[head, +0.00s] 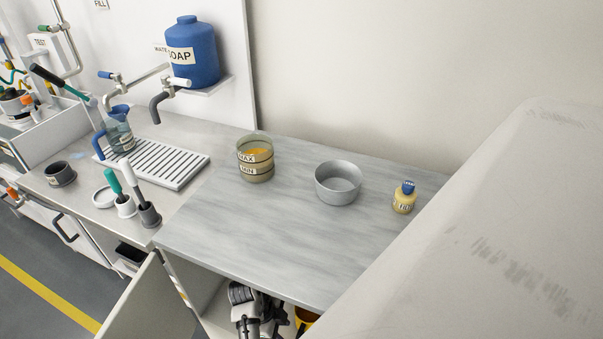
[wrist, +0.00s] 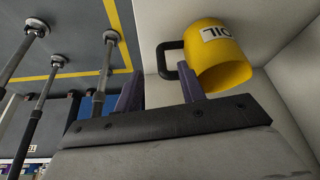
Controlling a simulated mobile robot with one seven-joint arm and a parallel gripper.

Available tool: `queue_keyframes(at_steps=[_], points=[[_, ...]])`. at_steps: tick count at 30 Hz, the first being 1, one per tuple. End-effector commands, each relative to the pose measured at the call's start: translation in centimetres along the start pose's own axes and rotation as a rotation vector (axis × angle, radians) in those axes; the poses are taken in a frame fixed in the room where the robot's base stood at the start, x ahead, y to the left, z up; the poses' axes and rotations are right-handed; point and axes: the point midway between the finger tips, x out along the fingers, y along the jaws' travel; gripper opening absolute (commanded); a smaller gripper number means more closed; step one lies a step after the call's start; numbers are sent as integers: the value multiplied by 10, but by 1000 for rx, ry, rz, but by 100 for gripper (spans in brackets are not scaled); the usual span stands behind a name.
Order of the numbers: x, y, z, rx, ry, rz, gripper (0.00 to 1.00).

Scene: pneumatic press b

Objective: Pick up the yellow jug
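The yellow jug (wrist: 222,62) has a white label reading OIL, upside down in the wrist view, and a black handle (wrist: 163,60) on its left side. In the head view only a small yellow part of the jug (head: 305,317) shows inside the cabinet under the counter. My gripper (wrist: 160,78) is open, its two purple fingers apart. The handle lies just ahead of the fingers, closer to the right one, which overlaps the jug's edge in the picture. I cannot tell whether they touch. In the head view my dark gripper (head: 250,305) is low in the cabinet opening, left of the jug.
Pale cabinet walls (wrist: 298,80) stand close to the jug. An open cabinet door (head: 150,300) is at the left. The grey countertop (head: 240,225) lies above, with a metal bowl (head: 338,184), a beaker (head: 255,165) and a small yellow bottle (head: 404,199).

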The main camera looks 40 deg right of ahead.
Motion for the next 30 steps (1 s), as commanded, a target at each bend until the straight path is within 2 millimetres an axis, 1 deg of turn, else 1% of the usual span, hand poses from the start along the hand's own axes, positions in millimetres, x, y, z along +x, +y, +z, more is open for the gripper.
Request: queue_keyframes(at_steps=[3, 11, 15, 18, 21, 26, 27, 30], points=[[12, 4, -3, 21, 8, 18, 40], [39, 3, -8, 23, 8, 17, 40], [62, 1, -11, 21, 7, 16, 40], [72, 1, -10, 20, 7, 14, 40], [77, 1, -10, 19, 6, 12, 40], [77, 1, -10, 19, 6, 11, 40], [77, 1, -10, 19, 6, 11, 38], [77, 1, -10, 19, 6, 11, 25]])
